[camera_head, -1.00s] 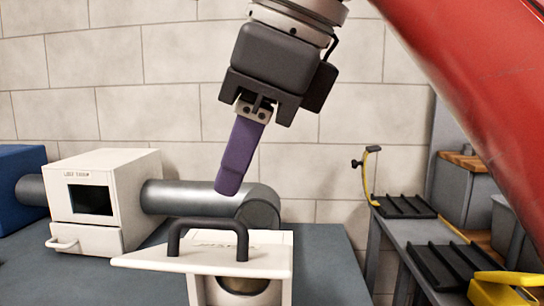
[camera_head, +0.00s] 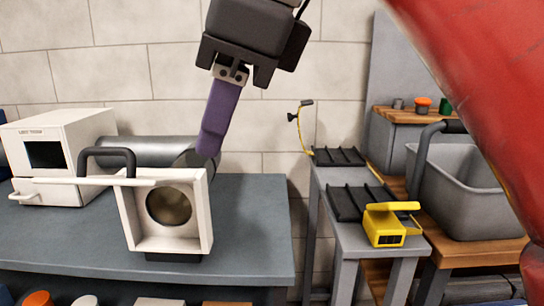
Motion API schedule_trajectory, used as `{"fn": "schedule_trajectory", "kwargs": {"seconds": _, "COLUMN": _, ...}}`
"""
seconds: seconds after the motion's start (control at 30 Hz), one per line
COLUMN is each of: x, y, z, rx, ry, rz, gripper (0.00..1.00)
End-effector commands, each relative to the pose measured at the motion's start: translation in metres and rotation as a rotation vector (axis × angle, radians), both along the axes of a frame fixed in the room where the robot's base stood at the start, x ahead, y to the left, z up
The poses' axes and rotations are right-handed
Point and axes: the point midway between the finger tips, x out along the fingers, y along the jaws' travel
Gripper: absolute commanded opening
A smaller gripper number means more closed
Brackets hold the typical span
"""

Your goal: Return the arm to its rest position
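My gripper (camera_head: 212,150) hangs from the dark wrist block at the upper middle, its purple fingers pointing down and slightly left. The fingers overlap from this side, so the gap between them is hidden. I see nothing held beyond the fingertips. The tips appear just above the right end of a grey duct pipe (camera_head: 150,150) and the white duct box. Whether they touch anything is not clear. My red arm fills the right side of the view.
A white duct box (camera_head: 205,240) with a round opening and black handle (camera_head: 107,152) stands on the blue-grey table (camera_head: 60,240). A white cabinet (camera_head: 88,128) is at left. A grey bench (camera_head: 350,240) at right bears black racks and a yellow device (camera_head: 384,228). A grey tub (camera_head: 455,200) stands beyond.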

Motion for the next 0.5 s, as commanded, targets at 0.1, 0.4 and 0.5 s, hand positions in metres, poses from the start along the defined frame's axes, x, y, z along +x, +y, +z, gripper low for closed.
{"fn": "schedule_trajectory", "kwargs": {"seconds": 0.1, "x": 0.005, "y": -0.003, "z": -0.009, "rx": -0.024, "ry": -0.031, "rz": 0.031, "gripper": 0.32}}
{"fn": "schedule_trajectory", "kwargs": {"seconds": 0.4, "x": 0.026, "y": -0.018, "z": -0.048, "rx": -0.13, "ry": -0.147, "rz": 0.177, "gripper": 0.32}}
{"fn": "schedule_trajectory", "kwargs": {"seconds": 0.5, "x": 0.035, "y": -0.03, "z": -0.07, "rx": -0.188, "ry": -0.197, "rz": 0.253, "gripper": 0.32}}
